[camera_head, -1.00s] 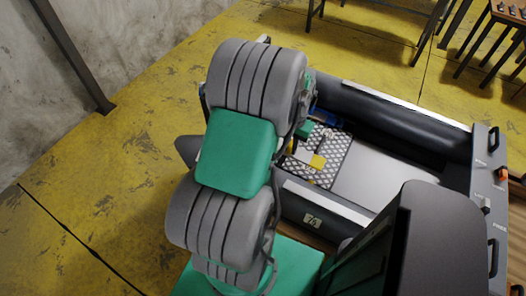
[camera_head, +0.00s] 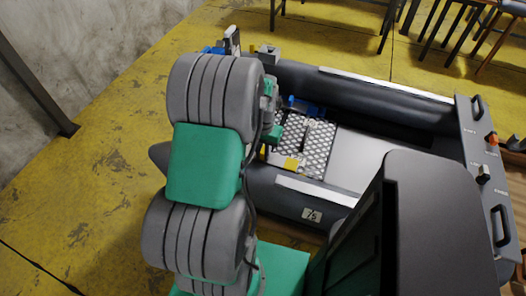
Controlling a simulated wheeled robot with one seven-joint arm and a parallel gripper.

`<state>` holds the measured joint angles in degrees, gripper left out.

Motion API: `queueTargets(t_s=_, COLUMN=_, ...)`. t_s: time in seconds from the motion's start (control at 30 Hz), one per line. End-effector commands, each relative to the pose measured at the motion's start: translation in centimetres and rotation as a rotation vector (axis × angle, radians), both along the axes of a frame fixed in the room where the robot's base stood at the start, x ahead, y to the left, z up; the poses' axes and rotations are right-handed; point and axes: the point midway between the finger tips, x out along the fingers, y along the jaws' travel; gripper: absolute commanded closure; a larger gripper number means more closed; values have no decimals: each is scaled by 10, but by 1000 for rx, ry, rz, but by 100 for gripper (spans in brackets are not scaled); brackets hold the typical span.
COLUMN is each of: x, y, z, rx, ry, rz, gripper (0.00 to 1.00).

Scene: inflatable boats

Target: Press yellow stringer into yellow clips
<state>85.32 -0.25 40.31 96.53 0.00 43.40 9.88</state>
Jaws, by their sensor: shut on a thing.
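My gripper (camera_head: 275,137) is small in view, at the left end of the boat and partly behind my arm. It is shut, with a yellow piece (camera_head: 264,152) at its jaws that I take for the yellow stringer; most of it is hidden. A flat yellow block (camera_head: 292,163) shows on or just above the chequered floor panel (camera_head: 318,148), right of the gripper. I cannot tell whether it is a yellow clip. No contact between stringer and clip can be made out.
The grey inflatable boat (camera_head: 385,98) surrounds the floor panel with raised tubes. A blue part (camera_head: 303,107) lies by its far side. A dark panel with handles (camera_head: 484,150) closes the right end. Stools (camera_head: 480,35) stand behind. Yellow floor at left is clear.

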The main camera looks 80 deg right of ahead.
Motion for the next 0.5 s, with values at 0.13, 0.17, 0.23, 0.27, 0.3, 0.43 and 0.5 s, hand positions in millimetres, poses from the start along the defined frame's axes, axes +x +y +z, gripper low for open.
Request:
queueTargets(t_s=0.13, x=-1, y=0, z=-14, rx=-1, ry=0, rz=-1, gripper=100)
queueTargets(t_s=0.17, x=-1, y=0, z=-16, rx=-1, ry=0, rz=-2, gripper=100)
queueTargets(t_s=0.23, x=-1, y=-1, z=-13, rx=-1, ry=0, rz=-2, gripper=100)
queueTargets(t_s=0.27, x=-1, y=-1, z=-13, rx=-1, ry=0, rz=-2, gripper=100)
queueTargets(t_s=0.3, x=-1, y=-1, z=-13, rx=-1, ry=0, rz=-2, gripper=100)
queueTargets(t_s=0.43, x=-1, y=-1, z=-12, rx=-1, ry=0, rz=-2, gripper=100)
queueTargets(t_s=0.5, x=-1, y=0, z=-12, rx=-1, ry=0, rz=-3, gripper=100)
